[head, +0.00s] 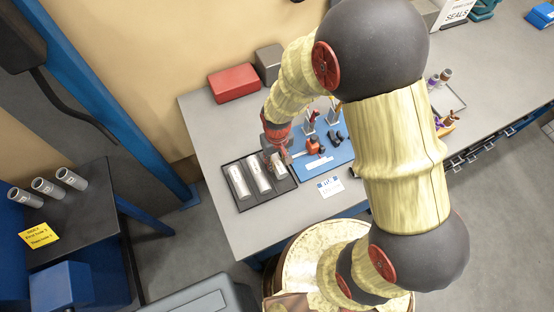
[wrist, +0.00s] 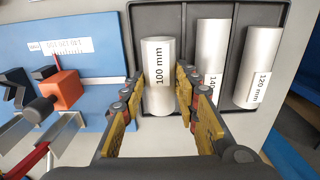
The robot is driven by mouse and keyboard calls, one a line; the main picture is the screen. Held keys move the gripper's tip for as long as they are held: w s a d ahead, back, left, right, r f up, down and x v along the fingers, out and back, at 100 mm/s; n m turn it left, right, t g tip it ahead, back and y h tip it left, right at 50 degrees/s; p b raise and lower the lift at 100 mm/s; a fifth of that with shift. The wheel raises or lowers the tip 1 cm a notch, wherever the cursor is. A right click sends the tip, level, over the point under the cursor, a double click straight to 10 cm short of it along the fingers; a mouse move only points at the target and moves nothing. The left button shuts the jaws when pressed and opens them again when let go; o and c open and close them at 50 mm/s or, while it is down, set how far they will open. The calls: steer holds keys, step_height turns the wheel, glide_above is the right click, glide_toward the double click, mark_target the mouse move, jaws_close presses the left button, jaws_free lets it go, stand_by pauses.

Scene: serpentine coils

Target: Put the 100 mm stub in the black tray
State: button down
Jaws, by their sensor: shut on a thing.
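The 100 mm stub (wrist: 158,90) is a pale silver tube with a black-lettered white label. The 140 mm stub (wrist: 212,45) and the 120 mm stub (wrist: 260,60) lie in the tray to the right, the 140 mm label partly hidden by a finger.
A blue mat (wrist: 60,15) with a scale card (wrist: 60,47), an orange-and-black clamp (wrist: 62,88) and black blocks lies beside the tray. A red box (head: 234,83) stands behind.

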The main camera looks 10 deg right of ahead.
mark_target(277, 161)
steer(key=shift+f, duration=0.4)
steer(key=shift+f+b, duration=0.35)
steer(key=shift+b, duration=0.1)
steer(key=shift+f, duration=0.1)
stand_by(0.3)
steer(key=c, duration=1.3)
jaws_free()
steer(key=shift+o, duration=0.2)
step_height(277, 161, up, 12)
